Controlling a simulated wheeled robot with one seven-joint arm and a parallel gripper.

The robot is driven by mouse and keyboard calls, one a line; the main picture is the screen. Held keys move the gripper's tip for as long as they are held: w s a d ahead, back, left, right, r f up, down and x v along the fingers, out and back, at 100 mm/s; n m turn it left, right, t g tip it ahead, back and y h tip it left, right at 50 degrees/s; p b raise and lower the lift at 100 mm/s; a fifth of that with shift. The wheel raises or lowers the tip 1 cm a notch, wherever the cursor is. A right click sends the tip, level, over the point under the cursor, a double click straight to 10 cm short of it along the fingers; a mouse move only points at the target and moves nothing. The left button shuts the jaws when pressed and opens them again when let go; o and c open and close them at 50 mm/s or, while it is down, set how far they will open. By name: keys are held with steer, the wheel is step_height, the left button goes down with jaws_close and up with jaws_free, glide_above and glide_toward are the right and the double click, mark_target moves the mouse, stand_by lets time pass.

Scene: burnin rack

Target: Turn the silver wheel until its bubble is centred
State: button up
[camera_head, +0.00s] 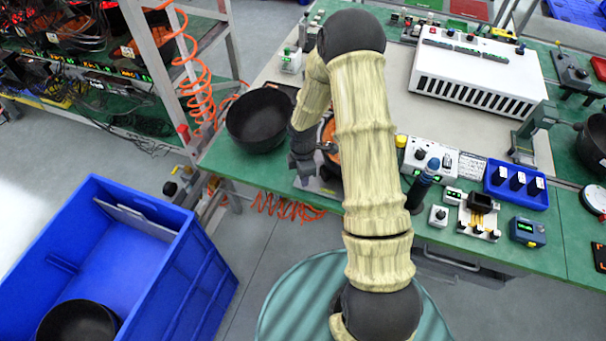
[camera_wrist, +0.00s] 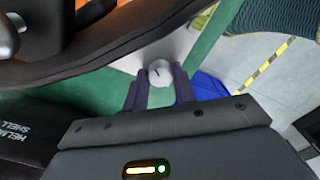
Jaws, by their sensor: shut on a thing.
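My gripper (camera_head: 302,172) is low at the front left edge of the green bench, pointing down. In the wrist view its two dark fingers (camera_wrist: 159,88) stand on either side of a small round silver-grey wheel (camera_wrist: 160,72) with a short dark mark on its face. The fingers are shut on this wheel. In the head view the wheel is hidden by my gripper, and I cannot pick out a bubble in either view.
A black bowl (camera_head: 261,119) stands left of my gripper on the green bench (camera_head: 224,166). An orange-topped object (camera_head: 330,139) is close on its right. A large blue bin (camera_head: 103,222) stands at the lower left, and orange coiled hose (camera_head: 283,209) hangs below the bench edge.

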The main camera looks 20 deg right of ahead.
steer(key=m+b, duration=0.1)
steer(key=m, duration=0.5)
steer(key=shift+m, duration=0.4)
steer(key=o, duration=1)
step_height(320, 180, up, 17)
steer(key=shift+r+b, duration=0.2)
steer(key=shift+b, duration=0.25)
